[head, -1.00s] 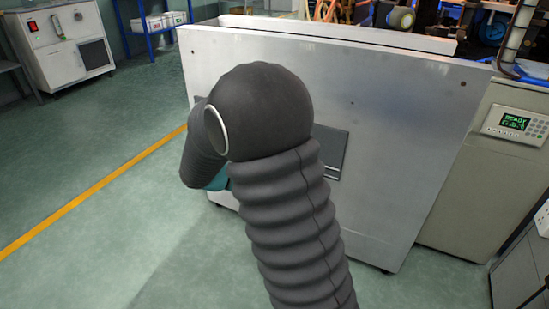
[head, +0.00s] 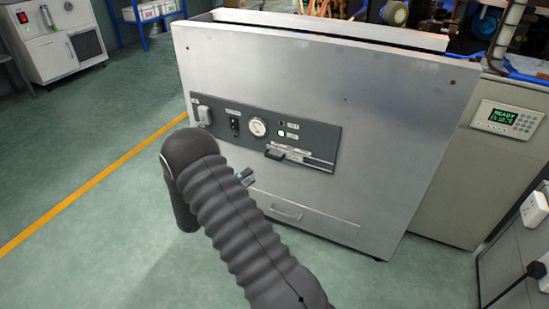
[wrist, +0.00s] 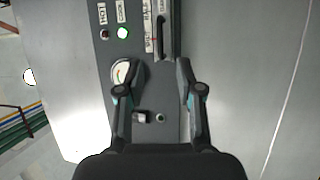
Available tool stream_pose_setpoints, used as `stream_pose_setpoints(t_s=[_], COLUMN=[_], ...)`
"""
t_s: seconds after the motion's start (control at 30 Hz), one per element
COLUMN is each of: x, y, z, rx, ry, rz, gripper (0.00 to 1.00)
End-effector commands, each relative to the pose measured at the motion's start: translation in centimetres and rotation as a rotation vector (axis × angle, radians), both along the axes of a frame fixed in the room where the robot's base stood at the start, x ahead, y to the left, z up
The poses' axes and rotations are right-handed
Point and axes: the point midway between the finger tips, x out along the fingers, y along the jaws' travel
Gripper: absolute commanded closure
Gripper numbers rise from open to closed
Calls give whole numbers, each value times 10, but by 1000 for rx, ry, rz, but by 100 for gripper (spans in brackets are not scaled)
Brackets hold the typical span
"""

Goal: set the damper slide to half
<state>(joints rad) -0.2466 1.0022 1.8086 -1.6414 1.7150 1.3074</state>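The damper slide (head: 275,154) is a black handle at the left end of a slot with a pale printed scale, low on the dark control panel (head: 218,113). In the wrist view the slide (wrist: 161,38) shows as a dark bar beside the scale, near the top of the picture. My gripper (wrist: 160,65) is open and empty. Its fingertips are spread below the slide in the picture and apart from it.
The panel also carries a round gauge (head: 258,127), a black switch (head: 234,124) and a lit green lamp (head: 281,133). A drawer-like handle plate (head: 287,211) sits lower on the metal cabinet (head: 390,130). A beige unit with a READY display (head: 508,120) stands at right. Floor is clear at left.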

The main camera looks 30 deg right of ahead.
Motion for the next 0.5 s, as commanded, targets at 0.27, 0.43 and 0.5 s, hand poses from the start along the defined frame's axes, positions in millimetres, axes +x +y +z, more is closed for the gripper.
stream_pose_setpoints(t_s=[0.27, 0.43, 0.5], x=[12, 20, 23], y=[-50, -79, -90], z=[10, 14, 16], rx=[2, 3, 1], ry=[-1, 0, 1], rz=[-6, -6, -5], gripper=[64, 64, 64])
